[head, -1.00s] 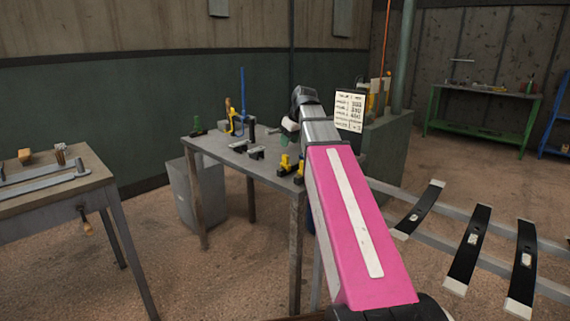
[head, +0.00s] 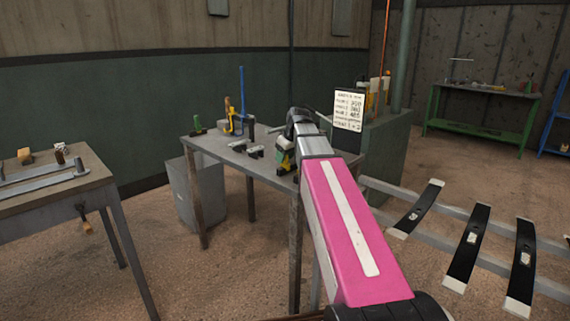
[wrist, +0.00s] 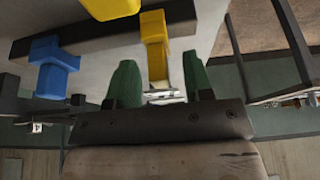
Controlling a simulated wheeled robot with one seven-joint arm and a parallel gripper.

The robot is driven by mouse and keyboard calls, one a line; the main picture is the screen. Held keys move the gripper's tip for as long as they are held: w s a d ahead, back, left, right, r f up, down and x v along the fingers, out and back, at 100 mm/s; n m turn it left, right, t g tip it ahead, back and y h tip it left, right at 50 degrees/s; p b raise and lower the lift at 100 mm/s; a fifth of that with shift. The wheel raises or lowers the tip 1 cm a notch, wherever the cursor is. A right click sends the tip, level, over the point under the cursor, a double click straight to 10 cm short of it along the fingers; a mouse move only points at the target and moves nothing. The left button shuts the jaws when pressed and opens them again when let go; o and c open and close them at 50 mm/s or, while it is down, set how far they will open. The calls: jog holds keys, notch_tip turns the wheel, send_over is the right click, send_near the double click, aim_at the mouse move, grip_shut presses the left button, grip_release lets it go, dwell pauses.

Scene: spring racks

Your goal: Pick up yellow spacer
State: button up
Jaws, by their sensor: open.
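A yellow spacer (wrist: 154,45) stands on a dark bar in the wrist view, with its lower part between my green fingers. My gripper (wrist: 159,66) is open, one finger on each side of the spacer; I cannot tell whether either touches it. A second yellow piece (wrist: 110,8) is cut off by the top edge, and a blue piece (wrist: 47,68) is on the left. In the head view my gripper (head: 286,152) is over the near right corner of the workbench and hides most of the yellow pieces.
The grey workbench (head: 222,151) also holds dark clamps (head: 247,147), a yellow tool (head: 231,118) and a blue upright rod (head: 242,95). A rack with black leaf springs (head: 470,245) is at right. Another bench (head: 95,171) is at left.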

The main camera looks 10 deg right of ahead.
jog(key=c, duration=0.8)
jog(key=shift+c, duration=0.2)
